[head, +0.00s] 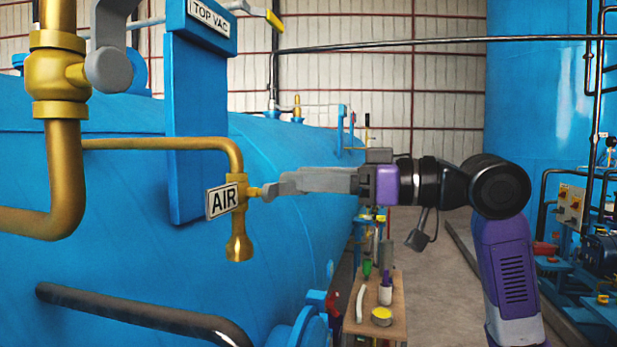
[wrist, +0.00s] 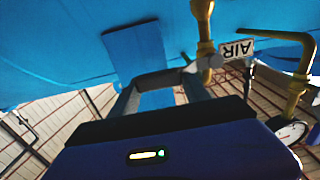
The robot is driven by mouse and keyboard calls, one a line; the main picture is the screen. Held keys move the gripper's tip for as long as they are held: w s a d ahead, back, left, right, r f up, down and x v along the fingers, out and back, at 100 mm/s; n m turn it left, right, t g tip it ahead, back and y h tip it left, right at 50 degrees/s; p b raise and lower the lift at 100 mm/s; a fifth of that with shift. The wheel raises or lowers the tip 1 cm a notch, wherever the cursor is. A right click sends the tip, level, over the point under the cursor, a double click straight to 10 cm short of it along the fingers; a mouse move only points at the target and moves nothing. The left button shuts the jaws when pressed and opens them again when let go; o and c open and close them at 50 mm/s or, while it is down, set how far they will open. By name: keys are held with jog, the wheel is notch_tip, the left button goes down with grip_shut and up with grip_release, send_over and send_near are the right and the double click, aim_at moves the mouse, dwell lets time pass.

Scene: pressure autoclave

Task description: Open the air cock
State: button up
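The air cock (head: 240,205) is a brass fitting with a white AIR plate (head: 222,201) beside it, on a brass pipe at the blue vessel's side. A grey lever (head: 270,191) sticks out from its right side. My gripper (head: 290,182) reaches in from the right, its grey fingers at the lever; contact is unclear. The lever's far end is hidden or merges with the fingers.
The blue vessel (head: 290,230) fills the left and middle. A larger brass valve (head: 57,80) and the TOP VAC plate (head: 209,15) are near. A dark rail (head: 140,312) runs below the cock.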

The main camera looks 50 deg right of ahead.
grip_shut()
jog(key=shift+r, duration=0.1)
jog(key=r+n+b, duration=0.2)
jog(key=n, duration=0.1)
jog(key=shift+s+a, duration=0.1)
jog(key=shift+a, duration=0.25)
jog(key=r+n, duration=0.1)
jog(key=a+r+n+b, duration=0.1)
jog(key=n, duration=0.1)
jog(key=r+n+b, duration=0.1)
jog(key=n, duration=0.1)
jog(key=shift+s+a, duration=0.35)
jog(key=shift+a, duration=0.05)
jog(key=s+a+r+n+b, duration=0.2)
jog(key=a+n+b, duration=0.2)
jog(key=n, duration=0.6)
jog(key=shift+s+a+r, duration=0.15)
jog(key=shift+a, duration=1.05)
